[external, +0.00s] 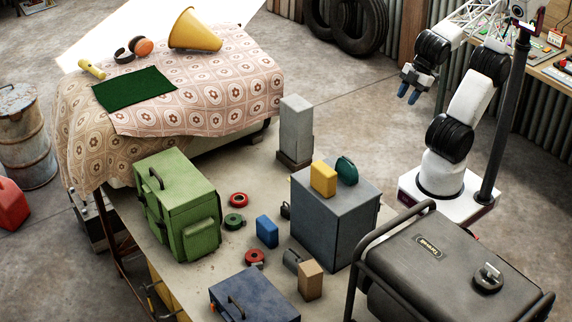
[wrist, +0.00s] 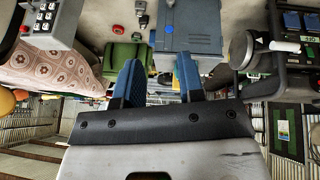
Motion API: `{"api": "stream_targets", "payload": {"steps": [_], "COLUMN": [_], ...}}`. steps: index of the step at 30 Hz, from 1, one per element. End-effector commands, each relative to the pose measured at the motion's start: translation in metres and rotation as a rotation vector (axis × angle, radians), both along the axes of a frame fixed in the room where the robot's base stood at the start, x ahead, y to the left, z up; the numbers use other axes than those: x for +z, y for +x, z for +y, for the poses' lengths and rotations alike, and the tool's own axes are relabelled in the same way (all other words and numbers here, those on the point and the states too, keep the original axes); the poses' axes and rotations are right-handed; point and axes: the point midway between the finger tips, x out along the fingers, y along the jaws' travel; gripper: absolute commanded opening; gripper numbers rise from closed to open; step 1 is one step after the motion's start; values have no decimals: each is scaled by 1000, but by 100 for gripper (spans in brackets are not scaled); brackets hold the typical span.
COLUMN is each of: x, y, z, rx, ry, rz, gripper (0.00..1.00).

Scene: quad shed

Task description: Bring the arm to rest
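My gripper (external: 408,93) hangs at the end of my raised, bent arm at the upper right of the external view, with its blue fingertips pointing down. It is in the air, clear of the table and of every object. In the wrist view my gripper (wrist: 159,72) shows its two blue fingers well apart with nothing between them. The gripper is open and empty.
Below and left stands a table (external: 262,265) with a grey cabinet (external: 335,225), a green bag (external: 178,205) and small rolls and blocks. A black generator (external: 450,265) stands in front. A patterned cloth (external: 235,85) covers the back left. Bare floor (external: 345,100) lies left of my gripper.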

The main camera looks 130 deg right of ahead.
Motion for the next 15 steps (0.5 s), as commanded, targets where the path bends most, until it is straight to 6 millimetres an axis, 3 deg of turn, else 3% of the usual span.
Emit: {"api": "stream_targets", "payload": {"steps": [12, 15], "x": [11, -5], "y": [-24, -19], "z": [-5, -5], "rx": [-123, -126], "ry": [156, 151], "rz": [-43, -1], "gripper": [36, 36]}}
